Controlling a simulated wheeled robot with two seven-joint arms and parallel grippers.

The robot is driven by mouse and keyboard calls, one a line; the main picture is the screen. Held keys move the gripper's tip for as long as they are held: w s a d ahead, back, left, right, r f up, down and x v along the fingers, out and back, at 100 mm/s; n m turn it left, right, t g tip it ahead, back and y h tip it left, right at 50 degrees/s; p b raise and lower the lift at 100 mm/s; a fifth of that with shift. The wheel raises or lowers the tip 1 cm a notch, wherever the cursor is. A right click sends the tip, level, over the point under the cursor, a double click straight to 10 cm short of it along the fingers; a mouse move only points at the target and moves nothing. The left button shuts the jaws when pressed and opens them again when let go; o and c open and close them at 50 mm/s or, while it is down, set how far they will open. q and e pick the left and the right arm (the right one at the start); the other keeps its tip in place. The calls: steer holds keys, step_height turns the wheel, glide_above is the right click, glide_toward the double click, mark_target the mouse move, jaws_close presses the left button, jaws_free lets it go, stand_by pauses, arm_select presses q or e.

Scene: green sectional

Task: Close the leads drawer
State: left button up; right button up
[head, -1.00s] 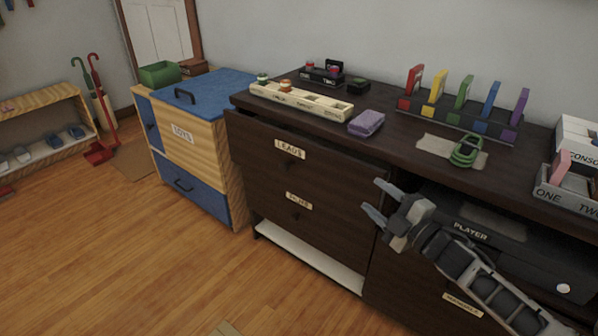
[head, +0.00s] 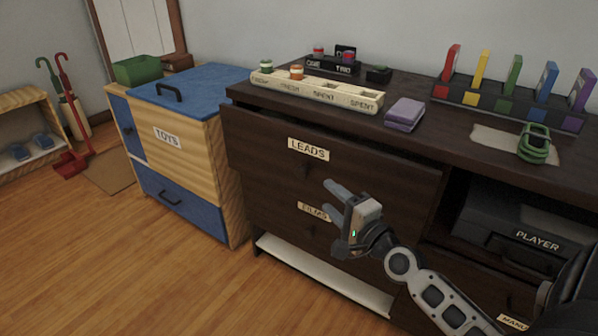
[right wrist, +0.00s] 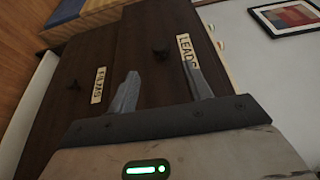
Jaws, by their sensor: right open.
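The leads drawer (head: 370,172) is the top drawer of the dark cabinet, with a white LEADS label and a dark knob. Its front stands a little out from the cabinet, with a dark gap under the top. My right gripper (head: 331,197) is open and empty in front of the drawers, its fingers pointing left near the LEADS and FILMS labels. In the right wrist view the leads drawer (right wrist: 205,98) lies beyond the open fingers, one of which overlaps the LEADS label. I see no clear contact. My left gripper is not in view.
The films drawer (head: 270,203) is just below, above a white low shelf (head: 325,277). A blue and wood toys chest (head: 190,150) stands left. A cream tray (head: 315,92) and purple block (head: 404,114) sit on the cabinet top. Floor at lower left is clear.

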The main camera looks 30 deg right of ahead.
mark_target(305, 177)
steer(key=w+b, duration=0.1)
steer(key=w, duration=0.9)
steer(key=shift+w, duration=1)
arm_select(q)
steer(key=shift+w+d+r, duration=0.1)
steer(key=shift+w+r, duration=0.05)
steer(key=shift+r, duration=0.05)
arm_select(e)
jaws_close()
steer(key=shift+w+d+f+b, duration=0.1)
steer(key=shift+d+b, duration=0.2)
steer(key=shift+b, duration=0.1)
steer(key=d+b, duration=0.1)
steer(key=w+d, duration=0.1)
steer(key=d+b, duration=0.1)
steer(key=shift+w+d+b, duration=0.2)
steer(key=shift+w+b, duration=0.05)
steer(key=shift+b, duration=0.05)
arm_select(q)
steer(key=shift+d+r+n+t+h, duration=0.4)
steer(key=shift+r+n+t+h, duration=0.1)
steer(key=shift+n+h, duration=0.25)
arm_select(e)
steer(key=shift+d+r, duration=0.2)
